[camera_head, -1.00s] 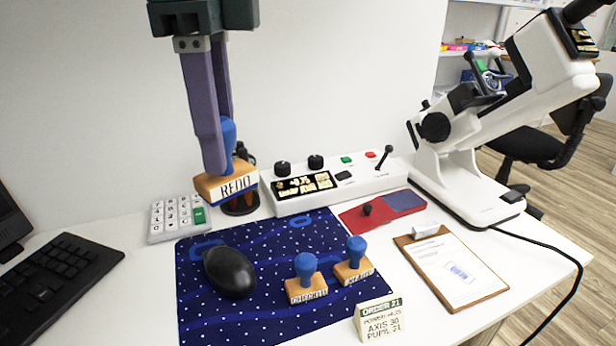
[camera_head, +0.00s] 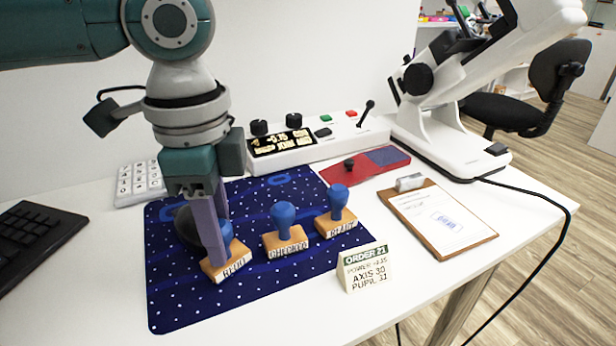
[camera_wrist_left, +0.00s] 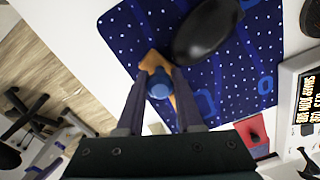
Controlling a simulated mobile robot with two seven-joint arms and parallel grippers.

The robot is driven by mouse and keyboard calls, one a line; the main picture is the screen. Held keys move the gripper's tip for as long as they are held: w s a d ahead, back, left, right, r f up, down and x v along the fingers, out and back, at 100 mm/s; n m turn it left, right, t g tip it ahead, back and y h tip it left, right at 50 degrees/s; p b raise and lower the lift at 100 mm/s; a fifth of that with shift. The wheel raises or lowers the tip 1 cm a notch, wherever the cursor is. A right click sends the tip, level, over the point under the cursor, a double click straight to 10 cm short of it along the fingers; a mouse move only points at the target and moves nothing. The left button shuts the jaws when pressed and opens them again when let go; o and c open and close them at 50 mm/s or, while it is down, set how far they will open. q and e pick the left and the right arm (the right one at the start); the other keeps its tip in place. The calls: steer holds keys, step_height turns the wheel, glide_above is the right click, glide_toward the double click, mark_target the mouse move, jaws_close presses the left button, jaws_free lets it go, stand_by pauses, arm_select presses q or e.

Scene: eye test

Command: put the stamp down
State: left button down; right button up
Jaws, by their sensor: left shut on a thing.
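The REDO stamp (camera_head: 236,264) has a wooden base and a blue handle. My left gripper (camera_head: 221,245) is shut on its handle from above. The stamp is upright at the left front part of the dark blue starry mat (camera_head: 180,303), left of the CHECKED stamp (camera_head: 285,243) and READY stamp (camera_head: 337,222). Its base looks at mat level; I cannot tell whether it touches. In the left wrist view the stamp's blue handle (camera_wrist_left: 160,84) sits between the two purple fingers, with part of the wooden base showing. My right gripper is out of view.
A black mouse (camera_head: 184,228) is close behind the gripper, partly hidden. An order card (camera_head: 363,268) stands at the mat's right front. A control box (camera_head: 340,135), red and blue pad (camera_head: 365,166), clipboard (camera_head: 440,215), keypad (camera_head: 138,184) and keyboard (camera_head: 32,236) surround the mat.

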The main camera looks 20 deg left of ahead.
arm_select(q)
steer(key=shift+f, duration=0.2)
steer(key=c, duration=0.6)
jaws_free()
steer(key=shift+o, duration=0.2)
step_height(320, 180, up, 12)
steer(key=p, duration=0.4)
steer(key=s+d+f+n+t+h, duration=0.25)
steer(key=s+d+f, duration=0.5)
steer(key=d, duration=0.45)
steer(key=s+a+f+n, duration=0.1)
steer(key=s+a+n, duration=0.1)
steer(key=a, duration=0.1)
steer(key=s+a+f+n+y, duration=0.1)
steer(key=s+a+n, duration=0.2)
steer(key=s+a+f+n+t+y, duration=0.1)
steer(key=s+a+n, duration=0.1)
steer(key=s+n, duration=0.1)
steer(key=shift+s+a+f, duration=0.1)
steer(key=shift+s+a, duration=0.1)
steer(key=shift+a, duration=0.2)
